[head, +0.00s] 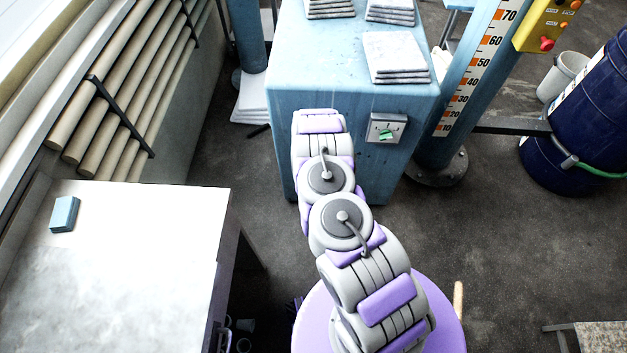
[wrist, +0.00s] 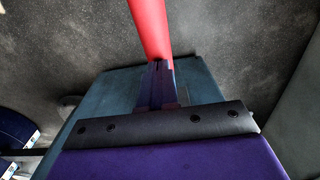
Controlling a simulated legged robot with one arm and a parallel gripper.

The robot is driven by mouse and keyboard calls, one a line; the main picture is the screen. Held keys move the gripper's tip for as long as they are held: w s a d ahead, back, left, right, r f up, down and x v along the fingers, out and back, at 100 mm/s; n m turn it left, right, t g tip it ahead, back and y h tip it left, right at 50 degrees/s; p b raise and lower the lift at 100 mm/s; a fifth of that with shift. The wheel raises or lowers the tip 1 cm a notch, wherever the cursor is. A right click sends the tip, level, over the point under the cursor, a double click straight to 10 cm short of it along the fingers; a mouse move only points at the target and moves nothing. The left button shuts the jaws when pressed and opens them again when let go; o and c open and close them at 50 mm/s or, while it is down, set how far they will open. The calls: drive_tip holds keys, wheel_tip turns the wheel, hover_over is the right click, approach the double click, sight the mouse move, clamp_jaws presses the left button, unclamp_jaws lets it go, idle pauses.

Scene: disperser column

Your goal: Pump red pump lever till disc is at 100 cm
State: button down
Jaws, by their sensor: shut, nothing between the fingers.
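My gripper (wrist: 160,70) shows in the wrist view as dark, closed fingers with nothing between them. The red pump lever (wrist: 149,27) runs from the top edge of that view down to the fingertips. The fingertips overlap its lower visible end; I cannot tell whether they touch it. In the head view my arm reaches toward the blue cabinet and hides the gripper and lever. A white scale (head: 477,72) with orange marks, numbered from 10 to 70 in view, runs up the blue column (head: 448,140). I cannot make out the disc; the column's upper part is out of view.
The blue cabinet (head: 300,75) carries stacks of grey slabs (head: 396,55) and a switch box (head: 386,129). A yellow control box (head: 543,25) and a dark blue drum (head: 590,125) stand at right. A white table (head: 110,270) is at left. Floor shows between them.

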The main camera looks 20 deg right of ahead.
wheel_tip(320, 180, up, 10)
drive_tip(key=p, duration=0.9)
idle(0.6)
